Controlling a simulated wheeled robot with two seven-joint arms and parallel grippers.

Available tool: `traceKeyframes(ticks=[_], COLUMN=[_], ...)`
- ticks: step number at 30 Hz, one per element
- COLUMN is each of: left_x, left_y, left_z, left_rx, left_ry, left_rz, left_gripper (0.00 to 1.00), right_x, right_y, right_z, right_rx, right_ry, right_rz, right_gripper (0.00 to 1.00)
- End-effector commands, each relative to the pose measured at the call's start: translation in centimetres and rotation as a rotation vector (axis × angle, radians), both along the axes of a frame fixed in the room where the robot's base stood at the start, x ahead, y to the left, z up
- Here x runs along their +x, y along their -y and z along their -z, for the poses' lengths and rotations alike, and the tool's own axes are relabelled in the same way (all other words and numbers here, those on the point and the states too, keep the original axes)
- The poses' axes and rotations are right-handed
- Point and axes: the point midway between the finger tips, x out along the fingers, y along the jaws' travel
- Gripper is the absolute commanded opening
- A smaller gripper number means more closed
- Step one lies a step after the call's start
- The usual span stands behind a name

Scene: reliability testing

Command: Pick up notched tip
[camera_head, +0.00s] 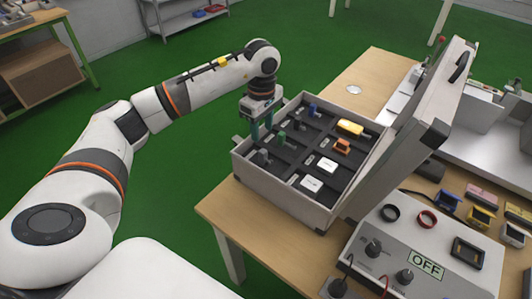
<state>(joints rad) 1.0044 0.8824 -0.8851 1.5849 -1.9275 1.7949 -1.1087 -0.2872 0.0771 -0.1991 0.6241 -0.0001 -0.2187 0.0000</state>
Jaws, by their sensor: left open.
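My left gripper (259,134) points down over the left edge of an open grey case (283,204) on the wooden table. It is open, and I see nothing held between its fingers. Several small tips stand in the dark insert: a grey one (263,156), a green one (282,137), a dark one (298,123) and a blue one (312,110). The grey and green tips are close to the fingers. The tips are too small to tell which one is notched. My right gripper is not in view.
White blocks (311,183), an orange part (342,146) and a yellow part (350,127) lie in the case's right half. The raised lid (415,130) stands on its right. Coloured parts sit farther right.

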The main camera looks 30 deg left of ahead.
Motion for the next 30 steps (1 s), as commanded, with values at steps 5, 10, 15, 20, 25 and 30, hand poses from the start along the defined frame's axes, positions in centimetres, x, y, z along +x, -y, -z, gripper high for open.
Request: traceKeyframes(ticks=[5,10,15,20,25,30], left_x=[-0.1,-0.1,-0.5,-0.6,-0.5,-0.5], left_y=[0.2,0.2,0.6,0.7,0.7,0.7], left_z=[2.8,3.9,6.0,8.3,8.9,8.9], left_rx=[-0.003,-0.004,-0.005,-0.005,-0.004,-0.004], left_ry=[-0.002,0.000,-0.004,-0.001,0.002,0.002], left_rz=[0.000,0.001,0.000,-0.001,0.000,0.000], left_gripper=[0.44,0.44,0.44,0.44,0.44,0.39], right_x=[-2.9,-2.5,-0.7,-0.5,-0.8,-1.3], right_y=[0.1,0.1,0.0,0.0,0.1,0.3], right_z=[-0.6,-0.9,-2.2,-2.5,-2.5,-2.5], right_rx=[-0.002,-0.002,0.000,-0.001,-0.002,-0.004], right_ry=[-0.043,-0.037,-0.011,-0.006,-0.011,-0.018], right_rz=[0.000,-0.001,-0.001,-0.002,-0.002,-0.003], right_gripper=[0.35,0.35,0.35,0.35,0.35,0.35])
